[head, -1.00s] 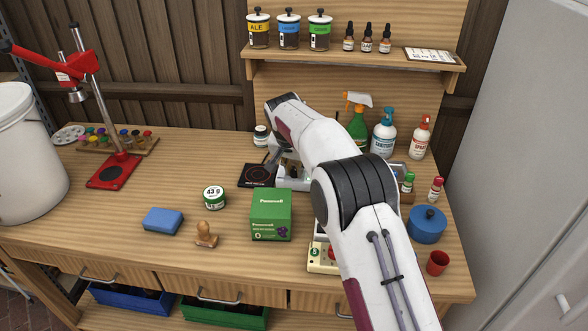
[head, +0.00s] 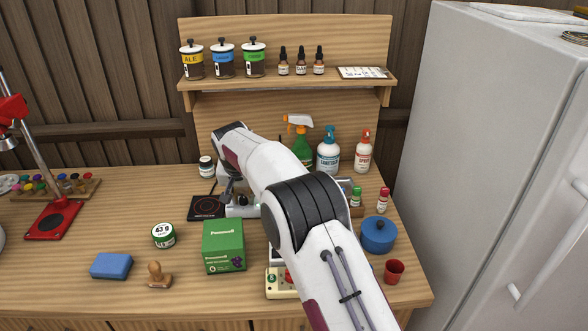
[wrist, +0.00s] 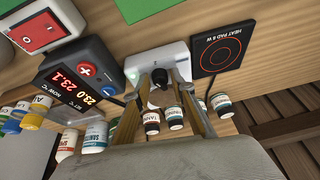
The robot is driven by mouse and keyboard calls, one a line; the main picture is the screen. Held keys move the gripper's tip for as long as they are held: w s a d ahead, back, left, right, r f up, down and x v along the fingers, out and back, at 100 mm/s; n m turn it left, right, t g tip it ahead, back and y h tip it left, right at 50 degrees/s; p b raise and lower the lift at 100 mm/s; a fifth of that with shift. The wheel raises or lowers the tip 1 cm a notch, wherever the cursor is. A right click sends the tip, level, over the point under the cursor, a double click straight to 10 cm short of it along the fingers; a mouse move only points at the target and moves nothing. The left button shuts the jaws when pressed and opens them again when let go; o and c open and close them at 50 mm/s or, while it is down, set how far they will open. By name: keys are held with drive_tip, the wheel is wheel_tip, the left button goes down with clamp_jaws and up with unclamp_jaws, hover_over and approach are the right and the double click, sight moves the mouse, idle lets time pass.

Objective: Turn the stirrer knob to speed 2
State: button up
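The stirrer (wrist: 150,58), a pale box with a black knob (wrist: 159,79) on its front, shows in the wrist view. My gripper (wrist: 160,77) reaches to it, with one finger on each side of the knob. I cannot tell whether the fingertips touch the knob or stand slightly apart from it. The knob's pointer and speed marks are not readable. In the head view the stirrer (head: 243,210) is mostly hidden behind my arm, with my gripper (head: 228,190) partly visible above it.
A black heat pad (wrist: 218,50) lies beside the stirrer. A controller with red digits (wrist: 75,88) stands on its other side. A green box (head: 224,247) is in front. Small bottles, spray bottles (head: 328,152) and a blue pot (head: 379,234) crowd the right. The bench's front left is more open.

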drive_tip(key=shift+d+n+y, duration=0.15)
drive_tip(key=shift+n+y, duration=0.45)
drive_tip(key=shift+n, duration=0.8)
drive_tip(key=s+d+r, duration=0.7)
drive_tip(key=s+r, duration=0.1)
drive_tip(key=r, duration=0.2)
drive_tip(key=s+d+r, duration=0.6)
drive_tip(key=s+r, duration=0.2)
drive_tip(key=r, duration=0.3)
drive_tip(key=shift+s+d, duration=0.2)
drive_tip(key=shift+d, duration=0.15)
idle(0.4)
